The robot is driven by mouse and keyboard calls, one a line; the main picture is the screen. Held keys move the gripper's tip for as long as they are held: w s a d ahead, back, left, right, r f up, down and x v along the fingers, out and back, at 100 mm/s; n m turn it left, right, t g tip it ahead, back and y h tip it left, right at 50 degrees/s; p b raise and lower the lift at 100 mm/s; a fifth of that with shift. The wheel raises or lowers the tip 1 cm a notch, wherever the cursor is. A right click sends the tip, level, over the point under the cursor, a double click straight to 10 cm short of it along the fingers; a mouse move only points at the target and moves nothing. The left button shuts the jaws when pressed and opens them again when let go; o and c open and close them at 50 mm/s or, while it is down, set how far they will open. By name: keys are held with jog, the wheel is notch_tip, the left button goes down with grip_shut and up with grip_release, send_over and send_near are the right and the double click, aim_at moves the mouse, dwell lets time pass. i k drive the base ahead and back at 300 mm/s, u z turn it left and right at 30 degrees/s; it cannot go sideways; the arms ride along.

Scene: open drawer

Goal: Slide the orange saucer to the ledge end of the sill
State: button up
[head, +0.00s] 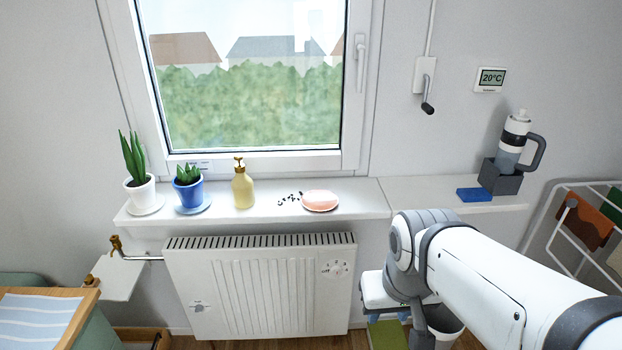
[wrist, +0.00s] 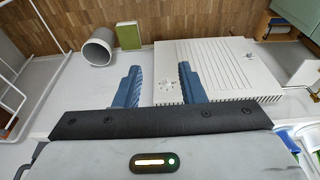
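The orange saucer (head: 320,201) lies flat on the white window sill (head: 250,222), right of some small dark specks and short of the seam where the right-hand ledge (head: 430,188) begins. Its surface looks pale orange-pink. My gripper (wrist: 157,70) is open, with two blue fingers apart and nothing between them in the wrist view. The wrist view looks down over the radiator (wrist: 225,62) to the floor, and I do not make out the saucer there.
A yellow pump bottle (head: 243,187) and two potted plants, in a white pot (head: 141,192) and a blue pot (head: 188,193), stand left of the saucer. On the ledge are a blue block (head: 474,195) and a grey box (head: 499,178) holding a bottle. The sill right of the saucer is clear.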

aim_at(319, 200)
jog(key=z, duration=2.6)
jog(key=k, duration=1.4)
jog(key=u, duration=1.45)
jog(key=i, duration=1.65)
jog(key=u, duration=0.05)
